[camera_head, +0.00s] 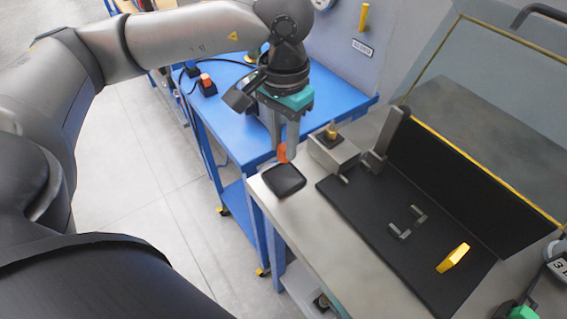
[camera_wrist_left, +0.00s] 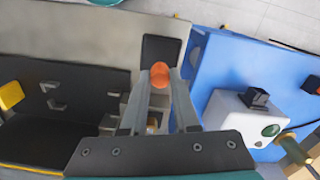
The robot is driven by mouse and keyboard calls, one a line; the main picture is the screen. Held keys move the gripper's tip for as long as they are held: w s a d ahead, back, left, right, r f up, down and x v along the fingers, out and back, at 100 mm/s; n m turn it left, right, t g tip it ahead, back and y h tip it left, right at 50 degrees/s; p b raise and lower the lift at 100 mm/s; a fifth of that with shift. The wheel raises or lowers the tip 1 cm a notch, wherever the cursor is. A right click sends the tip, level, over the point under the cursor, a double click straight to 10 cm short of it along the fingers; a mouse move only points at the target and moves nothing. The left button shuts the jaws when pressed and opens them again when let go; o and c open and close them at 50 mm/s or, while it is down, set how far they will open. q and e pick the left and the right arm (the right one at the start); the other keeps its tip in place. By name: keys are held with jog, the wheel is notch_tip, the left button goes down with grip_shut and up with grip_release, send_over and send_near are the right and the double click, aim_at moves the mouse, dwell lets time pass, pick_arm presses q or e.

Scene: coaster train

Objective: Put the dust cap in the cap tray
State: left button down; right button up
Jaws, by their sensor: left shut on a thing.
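An orange dust cap (camera_head: 283,153) is between the fingertips of my left gripper (camera_head: 281,148), which is shut on it. The cap also shows as a round orange top in the left wrist view (camera_wrist_left: 159,74), between the two fingers (camera_wrist_left: 160,92). The small black cap tray (camera_head: 283,181) sits at the left corner of the grey bench. In the head view the cap is just above the tray's far edge; I cannot tell whether they touch. The tray also shows in the left wrist view (camera_wrist_left: 160,51), just beyond the cap. My right gripper is not in view.
A metal block with a brass fitting (camera_head: 333,148) and an upright grey bracket (camera_head: 386,140) stand right of the tray. A black mat (camera_head: 400,265) holds a grey handle and a yellow piece (camera_head: 453,258). A blue table (camera_head: 232,122) adjoins the bench, with an orange-topped black piece (camera_head: 207,85).

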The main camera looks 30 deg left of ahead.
pick_arm(q)
notch_tip(320, 180, down, 6)
jog(key=shift+r+b, duration=0.2)
jog(key=shift+b, duration=0.2)
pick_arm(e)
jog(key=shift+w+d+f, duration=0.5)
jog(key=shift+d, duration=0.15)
pick_arm(q)
jog(key=shift+f, duration=0.15)
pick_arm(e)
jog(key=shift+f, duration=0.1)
pick_arm(q)
jog(key=c, duration=0.7)
grip_release()
jog(key=shift+o, duration=0.2)
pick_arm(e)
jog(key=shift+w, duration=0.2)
